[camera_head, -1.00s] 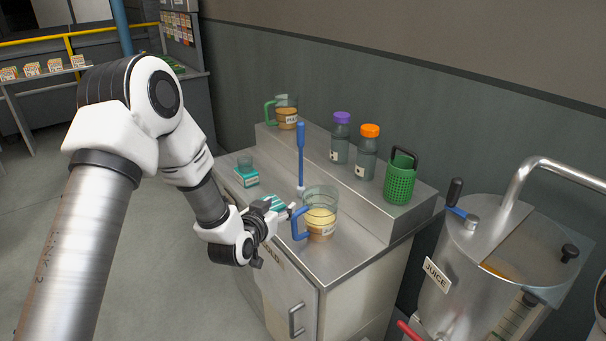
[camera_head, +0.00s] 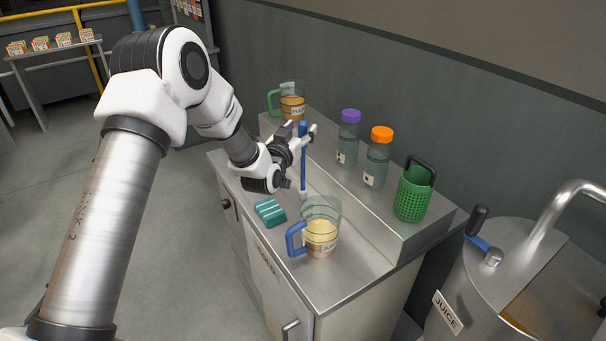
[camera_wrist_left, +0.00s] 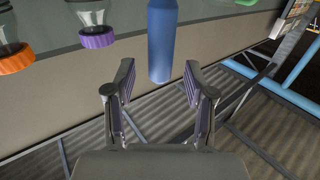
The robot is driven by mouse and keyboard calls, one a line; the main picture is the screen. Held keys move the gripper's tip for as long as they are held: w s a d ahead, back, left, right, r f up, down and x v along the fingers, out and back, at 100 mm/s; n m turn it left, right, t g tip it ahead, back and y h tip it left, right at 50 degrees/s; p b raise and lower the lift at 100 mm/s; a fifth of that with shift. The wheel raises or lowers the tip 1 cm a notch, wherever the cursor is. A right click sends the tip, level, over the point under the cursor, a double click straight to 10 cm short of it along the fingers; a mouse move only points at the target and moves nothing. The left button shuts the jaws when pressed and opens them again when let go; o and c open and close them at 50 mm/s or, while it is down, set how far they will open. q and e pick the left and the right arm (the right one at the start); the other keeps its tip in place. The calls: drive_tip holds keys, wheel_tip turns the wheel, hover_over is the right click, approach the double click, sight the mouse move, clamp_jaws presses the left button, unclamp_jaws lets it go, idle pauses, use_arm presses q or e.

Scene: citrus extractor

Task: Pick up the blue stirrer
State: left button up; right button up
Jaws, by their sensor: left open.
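The blue stirrer (camera_head: 303,168) stands upright on the steel counter, its pale foot behind the blue-handled jug. My left gripper (camera_head: 302,129) is open at the height of the stirrer's upper handle, with its fingers close to it. In the left wrist view, the stirrer's thick blue handle (camera_wrist_left: 162,38) shows just ahead of my open left gripper (camera_wrist_left: 159,75), lined up with the gap between the fingers. Nothing is held. I cannot tell whether a finger touches the handle. My right gripper is not in view.
A blue-handled jug (camera_head: 322,235) and a teal striped block (camera_head: 269,212) stand near the stirrer. On the raised shelf are a green-handled jug (camera_head: 291,106), purple-capped bottle (camera_head: 348,140), orange-capped bottle (camera_head: 377,161) and green basket (camera_head: 413,196). A juice tank (camera_head: 478,285) stands right.

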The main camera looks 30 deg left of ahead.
use_arm(q)
drive_tip(key=w, duration=0.2)
drive_tip(key=shift+w+a+f, duration=0.15)
drive_tip(key=shift+w+f, duration=0.05)
drive_tip(key=shift+w, duration=0.15)
drive_tip(key=shift+s+r, duration=0.25)
drive_tip(key=shift+s, duration=0.15)
drive_tip(key=shift+c, duration=0.4)
drive_tip(key=c, duration=0.5)
drive_tip(key=shift+w+f, duration=0.1)
clamp_jaws()
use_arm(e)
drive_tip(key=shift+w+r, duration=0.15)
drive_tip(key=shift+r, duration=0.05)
